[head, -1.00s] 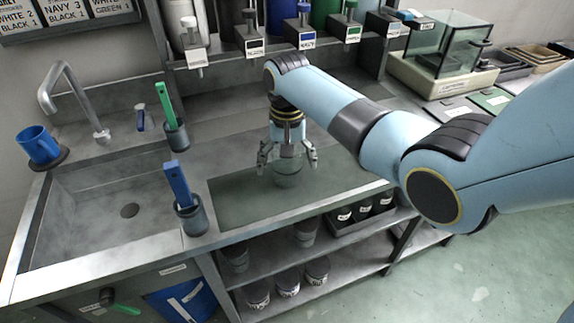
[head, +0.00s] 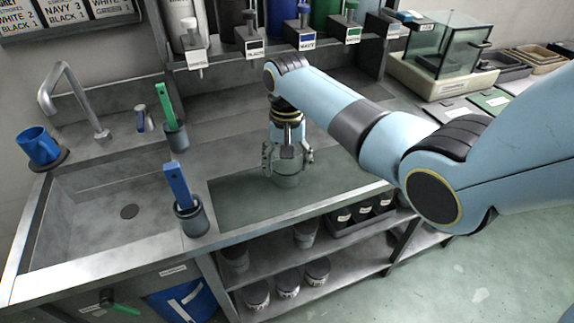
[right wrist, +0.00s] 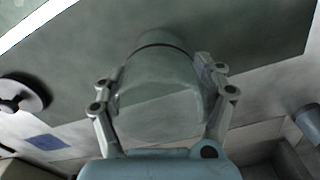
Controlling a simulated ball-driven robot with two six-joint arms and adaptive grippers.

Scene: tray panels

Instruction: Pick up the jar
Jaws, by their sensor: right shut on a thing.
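A clear, greyish glass jar (head: 286,180) stands upright on the dark green mat (head: 235,201) on the counter. My right gripper (head: 287,158) has come down over it from above, with one finger on each side. In the right wrist view the jar (right wrist: 160,95) fills the space between the two fingers, and my right gripper (right wrist: 162,92) is shut on it. The jar's base appears to rest on the mat. My left gripper is not in view.
A sink (head: 110,205) lies to the left. Two brush cups, one with a blue brush (head: 178,185) and one with a green brush (head: 165,104), stand between sink and mat. Dispensers with labels line the back. A glass tank (head: 447,48) stands at the back right. Shelves below hold several jars.

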